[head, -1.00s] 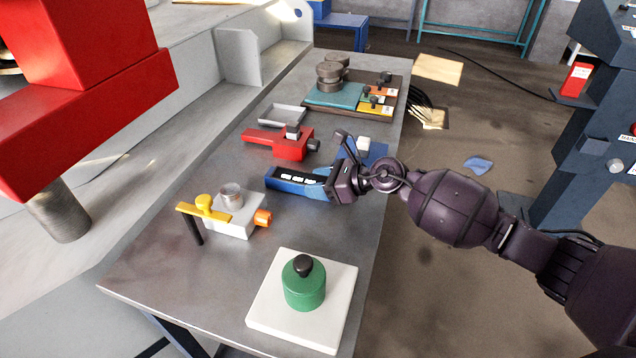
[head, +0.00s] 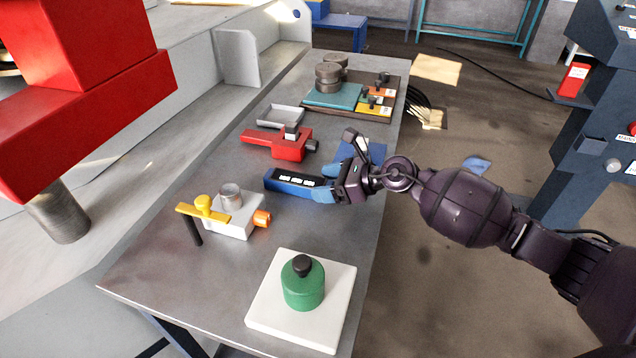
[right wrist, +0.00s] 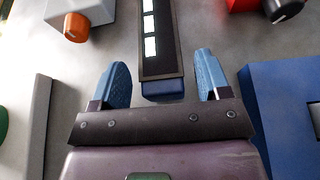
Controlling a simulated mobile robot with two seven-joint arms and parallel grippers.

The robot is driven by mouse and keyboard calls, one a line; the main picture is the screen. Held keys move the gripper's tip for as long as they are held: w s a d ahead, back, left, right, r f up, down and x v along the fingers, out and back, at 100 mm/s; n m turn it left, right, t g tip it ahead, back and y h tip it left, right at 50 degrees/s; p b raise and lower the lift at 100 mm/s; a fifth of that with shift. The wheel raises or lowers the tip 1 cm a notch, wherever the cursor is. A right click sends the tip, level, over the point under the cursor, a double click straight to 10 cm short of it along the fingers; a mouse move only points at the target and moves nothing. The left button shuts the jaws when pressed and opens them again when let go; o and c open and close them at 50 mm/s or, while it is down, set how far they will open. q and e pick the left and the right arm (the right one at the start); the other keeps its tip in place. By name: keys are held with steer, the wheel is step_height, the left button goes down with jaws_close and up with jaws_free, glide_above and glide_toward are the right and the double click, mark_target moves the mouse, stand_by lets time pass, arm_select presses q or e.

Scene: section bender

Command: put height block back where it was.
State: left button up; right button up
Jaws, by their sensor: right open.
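A long blue block (head: 300,185) with a dark top and white windows lies on the grey bench; I take it as the height block, though no label confirms this. In the right wrist view its near end (right wrist: 163,88) lies between the fingers. My right gripper (head: 330,182) is open, with a blue finger on each side of that end and a visible gap on both sides. It does not hold the block. A blue plate (head: 376,152) lies just beyond the gripper, partly hidden by it. My left gripper is not in view.
A red clamp-like tool (head: 290,148) sits behind the block; a white block with orange knob (head: 233,222) stands left of it. A green weight (head: 303,287) rests on a white plate (head: 265,318) in front. Bare bench lies between them.

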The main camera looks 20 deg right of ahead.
steer(key=v, duration=0.9)
steer(key=shift+s+d+r, duration=0.1)
steer(key=shift+s+d, duration=0.1)
steer(key=shift+d, duration=0.1)
